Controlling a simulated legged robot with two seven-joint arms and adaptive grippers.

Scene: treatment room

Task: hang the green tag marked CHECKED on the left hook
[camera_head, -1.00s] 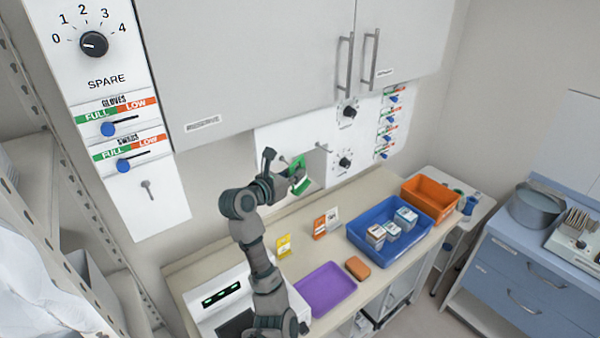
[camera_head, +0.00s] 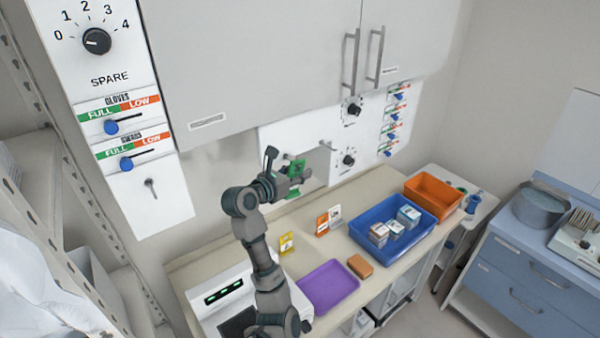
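My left gripper (camera_head: 297,178) is up by the white wall panel below the cabinets. It is shut on the green tag (camera_head: 297,166), whose middle is hidden behind the fingers. The tag's lettering cannot be read here. A hook (camera_head: 326,146) sticks out of this panel just right of the gripper and looks empty. The left hook on the panel is hidden behind the gripper and tag. I cannot tell whether the tag touches it. My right gripper is out of view.
Below the gripper is a counter (camera_head: 215,243) with a yellow card (camera_head: 286,243), orange card (camera_head: 322,224), purple tray (camera_head: 328,287), orange sponge (camera_head: 360,266) and blue bin (camera_head: 372,245) of boxes. Cabinet handles (camera_head: 350,62) hang above right. Another hook (camera_head: 151,187) is on the left panel.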

